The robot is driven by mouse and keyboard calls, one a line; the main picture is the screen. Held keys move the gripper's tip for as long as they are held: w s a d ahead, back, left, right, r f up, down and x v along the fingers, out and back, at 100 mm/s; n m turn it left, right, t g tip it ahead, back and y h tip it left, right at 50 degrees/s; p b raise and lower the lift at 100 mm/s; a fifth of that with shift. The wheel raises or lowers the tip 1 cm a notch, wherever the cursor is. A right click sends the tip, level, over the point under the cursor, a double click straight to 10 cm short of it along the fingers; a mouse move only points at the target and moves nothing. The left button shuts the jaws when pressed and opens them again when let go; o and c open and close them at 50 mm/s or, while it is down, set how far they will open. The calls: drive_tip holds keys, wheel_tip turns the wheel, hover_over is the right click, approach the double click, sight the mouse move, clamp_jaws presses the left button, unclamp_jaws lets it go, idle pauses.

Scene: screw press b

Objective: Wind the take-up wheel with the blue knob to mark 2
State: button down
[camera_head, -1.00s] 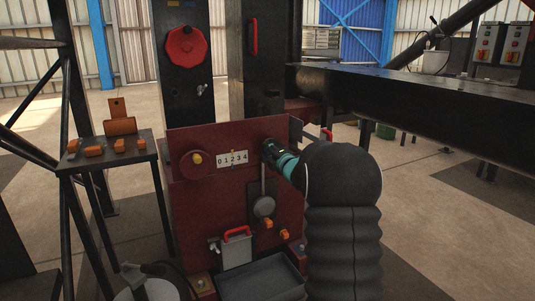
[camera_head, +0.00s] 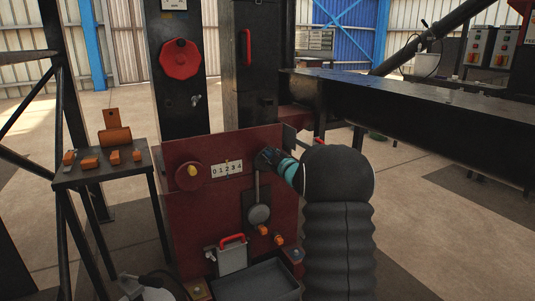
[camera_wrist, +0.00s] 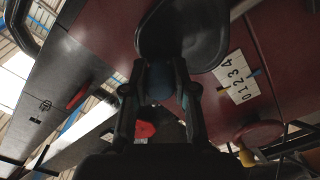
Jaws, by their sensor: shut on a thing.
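The take-up wheel shows in the wrist view as a dark, rounded disc (camera_wrist: 190,35) close in front of my gripper. Its blue knob (camera_wrist: 160,82) sits between the two fingers of my gripper (camera_wrist: 160,90), which is shut on it. In the head view my gripper (camera_head: 268,160) is against the red panel (camera_head: 225,215), right of the scale, and mostly hides the wheel. The white scale (camera_head: 226,170) reads 0 to 4. It also shows in the wrist view (camera_wrist: 236,76), with a blue mark at one long edge and a yellowish one at the other. Their exact reading is unclear.
A red wheel with a yellow knob (camera_head: 189,174) is left of the scale. A grey lever with a round end (camera_head: 259,214) hangs below my gripper. A red-handled block (camera_head: 232,255) and a dark tray (camera_head: 258,281) are lower. A small table (camera_head: 102,170) holds orange parts.

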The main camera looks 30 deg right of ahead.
drive_tip(key=shift+d+m, duration=0.2)
drive_tip(key=shift+m, duration=0.3)
drive_tip(key=c, duration=0.9)
unclamp_jaws()
drive_tip(key=s, duration=1.2)
drive_tip(key=shift+d, duration=0.2)
